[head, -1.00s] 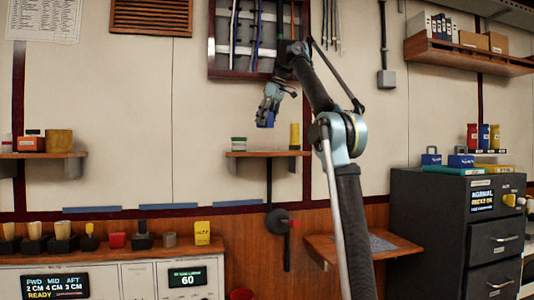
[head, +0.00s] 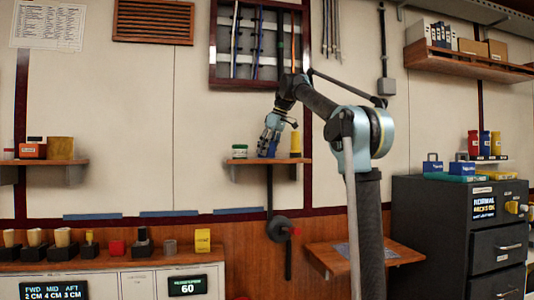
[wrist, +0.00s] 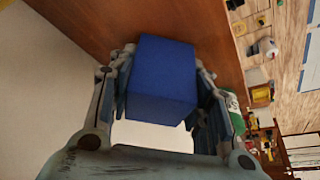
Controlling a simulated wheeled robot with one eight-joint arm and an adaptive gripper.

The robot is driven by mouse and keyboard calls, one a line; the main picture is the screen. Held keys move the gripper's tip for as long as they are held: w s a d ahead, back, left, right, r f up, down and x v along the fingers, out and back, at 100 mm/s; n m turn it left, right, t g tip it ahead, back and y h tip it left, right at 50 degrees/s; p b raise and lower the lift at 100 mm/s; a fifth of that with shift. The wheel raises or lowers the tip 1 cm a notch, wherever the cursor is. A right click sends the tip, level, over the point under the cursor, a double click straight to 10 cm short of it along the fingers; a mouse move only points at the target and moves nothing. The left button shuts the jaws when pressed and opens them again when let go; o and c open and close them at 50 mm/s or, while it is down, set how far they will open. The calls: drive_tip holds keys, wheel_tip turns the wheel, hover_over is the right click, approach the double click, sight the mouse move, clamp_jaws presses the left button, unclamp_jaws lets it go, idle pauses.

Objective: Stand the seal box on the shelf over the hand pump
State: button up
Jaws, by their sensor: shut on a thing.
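My gripper (head: 269,147) is shut on a blue box, the seal box (wrist: 162,72), whose sides sit between the two fingers in the wrist view. In the head view the box is small and partly covered by the fingers. The gripper is low over the small wooden shelf (head: 246,161), with the box close to its top; I cannot tell whether it touches. The hand pump (head: 278,227), dark with a red handle end, is on the wall below this shelf.
A green and white tin (head: 239,151) stands left of my gripper on the shelf, and a yellow container (head: 295,143) stands to its right. The shelf is narrow. A grey drawer cabinet (head: 440,230) stands at the right.

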drive_tip(key=shift+f, duration=0.15)
drive_tip(key=o, duration=1.1)
drive_tip(key=v, duration=1.2)
drive_tip(key=s+d+f+m+h, duration=0.1)
drive_tip(key=s+d+f+m, duration=0.1)
drive_tip(key=s+d+f, duration=0.4)
drive_tip(key=s+d+f+m, duration=0.2)
drive_tip(key=s+f, duration=0.1)
drive_tip(key=f, duration=0.5)
drive_tip(key=s+d+f+m+h, duration=0.1)
drive_tip(key=s+d+f+m, duration=0.15)
drive_tip(key=s+f, duration=0.35)
drive_tip(key=s+d+f+m, duration=0.1)
drive_tip(key=s+d+f, duration=0.2)
drive_tip(key=s+f, duration=0.5)
drive_tip(key=s+d+f+m+h, duration=0.1)
drive_tip(key=s+f, duration=0.7)
drive_tip(key=f, duration=1.2)
drive_tip(key=s+d+f+m+h, duration=0.1)
drive_tip(key=s+d+f+m, duration=0.2)
drive_tip(key=f, duration=1.2)
drive_tip(key=shift+s+d+m, duration=0.1)
drive_tip(key=shift+s+d, duration=0.3)
drive_tip(key=shift+s, duration=0.45)
drive_tip(key=shift+s+d+m, duration=0.1)
drive_tip(key=shift+s+d, duration=0.3)
drive_tip(key=shift+s, duration=0.4)
drive_tip(key=shift+s+d+m, duration=0.1)
drive_tip(key=shift+s+d, duration=0.3)
drive_tip(key=shift+s, duration=0.45)
